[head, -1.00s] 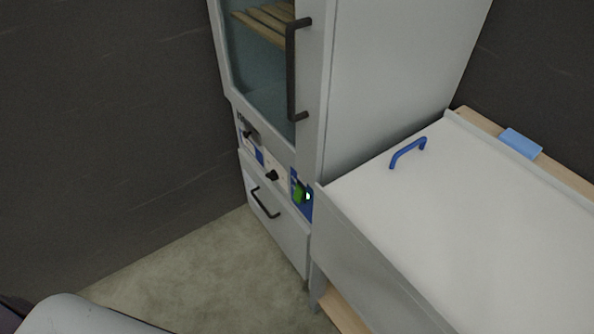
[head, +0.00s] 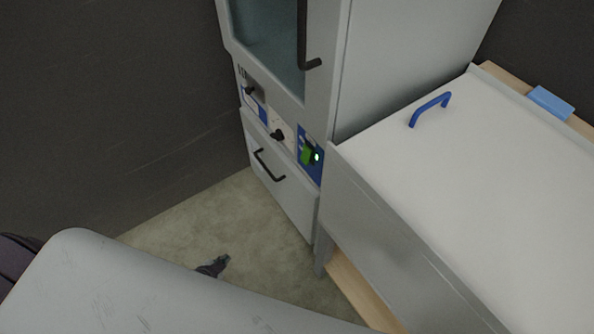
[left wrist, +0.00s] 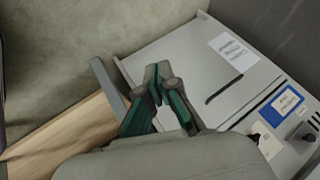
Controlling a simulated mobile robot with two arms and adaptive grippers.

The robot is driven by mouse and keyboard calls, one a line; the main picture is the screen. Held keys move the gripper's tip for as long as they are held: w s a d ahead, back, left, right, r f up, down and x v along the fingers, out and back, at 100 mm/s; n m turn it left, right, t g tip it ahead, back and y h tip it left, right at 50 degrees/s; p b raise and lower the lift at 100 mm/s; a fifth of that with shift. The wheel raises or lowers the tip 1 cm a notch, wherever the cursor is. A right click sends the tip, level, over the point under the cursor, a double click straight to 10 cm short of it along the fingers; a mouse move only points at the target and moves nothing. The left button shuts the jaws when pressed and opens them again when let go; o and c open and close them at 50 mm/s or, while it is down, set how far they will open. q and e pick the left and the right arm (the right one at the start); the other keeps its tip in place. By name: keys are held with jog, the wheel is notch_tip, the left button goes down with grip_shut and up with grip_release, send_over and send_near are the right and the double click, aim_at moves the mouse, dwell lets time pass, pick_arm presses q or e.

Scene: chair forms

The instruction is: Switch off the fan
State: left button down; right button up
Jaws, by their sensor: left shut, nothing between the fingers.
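A tall white cabinet (head: 330,90) stands in the corner with a control strip below its glass door. The strip has black knobs (head: 277,135) and a green switch (head: 307,154) on a blue panel, with a small lit spot beside it. My left gripper (head: 221,262) shows just past my grey body part, low in front of the cabinet and apart from it. In the left wrist view the left gripper's fingers (left wrist: 157,82) are shut and empty, with the cabinet's drawer front beyond. A black knob (left wrist: 308,131) and blue label show at the right there. My right gripper is not visible.
A drawer with a black handle (head: 268,166) sits below the strip. A white-topped unit with a blue handle (head: 430,108) and wooden lower board (head: 362,290) stands close at the right. Bare floor (head: 190,225) lies in front of the cabinet.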

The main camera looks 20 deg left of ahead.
aim_at(304, 160)
pick_arm(q)
jog(key=w+a+r+m+t+h+b, duration=0.1)
jog(key=w+r+m+t+h+b, duration=0.2)
jog(key=w+r, duration=0.5)
jog(key=w+d+r+m+h+b, duration=0.2)
jog(key=w+d+r+m+h, duration=0.1)
jog(key=r+m, duration=0.4)
jog(key=w+d+r+m+t+h+b, duration=0.1)
jog(key=w+d+r+m+h+b, duration=0.2)
jog(key=r+m, duration=0.5)
notch_tip(304, 160, up, 4)
jog(key=w+d+h, duration=0.1)
jog(key=d, duration=0.1)
jog(key=shift+w+d+f+b, duration=0.2)
jog(key=shift+w+d+b, duration=0.15)
jog(key=shift+w+d, duration=0.05)
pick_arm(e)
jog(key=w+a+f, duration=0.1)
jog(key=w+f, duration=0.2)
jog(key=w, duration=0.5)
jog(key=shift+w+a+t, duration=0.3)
pick_arm(q)
jog(key=shift+w, duration=0.1)
